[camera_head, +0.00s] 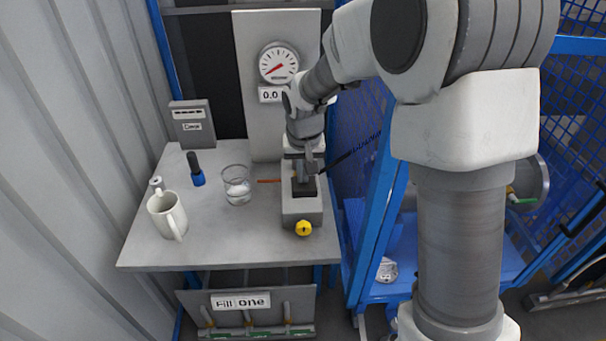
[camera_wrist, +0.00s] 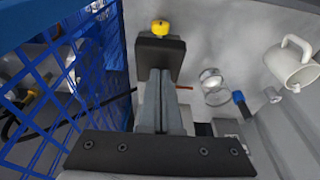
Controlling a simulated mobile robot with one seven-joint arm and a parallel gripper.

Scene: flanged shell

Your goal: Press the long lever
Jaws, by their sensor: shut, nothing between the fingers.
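A grey block-shaped device (camera_head: 302,208) with a yellow knob (camera_head: 303,228) on its front stands at the right of the grey table. A long thin black rod (camera_head: 350,154), which looks like the long lever, sticks out to the right and slants up past the blue mesh; it also shows in the wrist view (camera_wrist: 100,108). My gripper (camera_head: 306,178) points down over the back part of the device, its fingers closed together and empty. In the wrist view, the fingertips (camera_wrist: 160,72) hide part of the device. I cannot tell whether they touch it.
A short orange rod (camera_head: 268,181) lies left of the device. A glass (camera_head: 236,186), a blue-and-black marker-like item (camera_head: 195,168) and a white mug (camera_head: 167,214) stand on the table's left. A gauge (camera_head: 278,63) is on the panel behind. Blue mesh fencing (camera_head: 352,110) stands close on the right.

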